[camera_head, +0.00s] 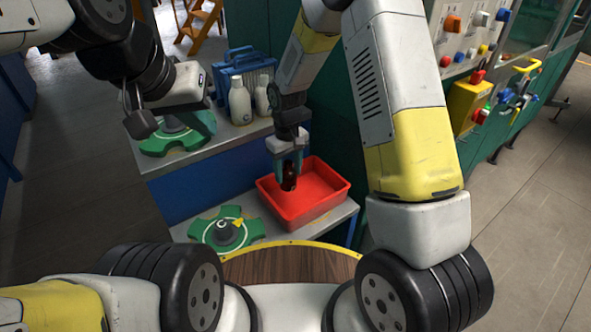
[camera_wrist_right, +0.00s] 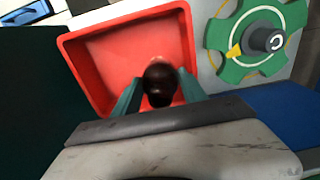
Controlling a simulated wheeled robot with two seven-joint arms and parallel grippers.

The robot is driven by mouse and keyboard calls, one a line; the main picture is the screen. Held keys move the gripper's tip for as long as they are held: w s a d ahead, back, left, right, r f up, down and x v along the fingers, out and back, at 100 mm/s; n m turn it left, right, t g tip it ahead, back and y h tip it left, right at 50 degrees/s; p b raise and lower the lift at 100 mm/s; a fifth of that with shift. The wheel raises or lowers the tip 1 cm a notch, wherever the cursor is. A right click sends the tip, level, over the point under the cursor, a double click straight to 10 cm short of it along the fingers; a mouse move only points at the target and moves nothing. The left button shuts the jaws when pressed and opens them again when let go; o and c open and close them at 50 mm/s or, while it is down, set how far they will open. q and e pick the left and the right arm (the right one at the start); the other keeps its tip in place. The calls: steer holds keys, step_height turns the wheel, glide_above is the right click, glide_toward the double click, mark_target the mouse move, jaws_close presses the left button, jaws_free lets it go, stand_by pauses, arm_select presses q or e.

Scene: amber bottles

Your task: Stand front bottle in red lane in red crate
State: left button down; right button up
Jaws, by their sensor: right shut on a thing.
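A dark amber bottle (camera_head: 289,182) is held upright between the teal fingers of my right gripper (camera_head: 288,166). The wrist view shows its round dark top (camera_wrist_right: 160,80) between the two fingertips (camera_wrist_right: 158,92). The bottle is over or inside the left part of the red crate (camera_head: 325,209); I cannot tell whether its base touches the floor. The crate also shows in the wrist view (camera_wrist_right: 100,72), with no other bottle visible in it. No separate red lane can be made out.
A green rotary fixture with a yellow pointer (camera_head: 220,238) sits left of the crate. Another green fixture (camera_head: 165,143) is under my left gripper. White bottles (camera_head: 240,102) and a blue carrier (camera_head: 243,67) stand behind. A control panel (camera_head: 467,35) is at right.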

step_height(320, 180, down, 8)
steer(key=shift+f, duration=0.2)
stand_by(0.3)
steer(key=o, duration=1.4)
steer(key=shift+f, duration=0.15)
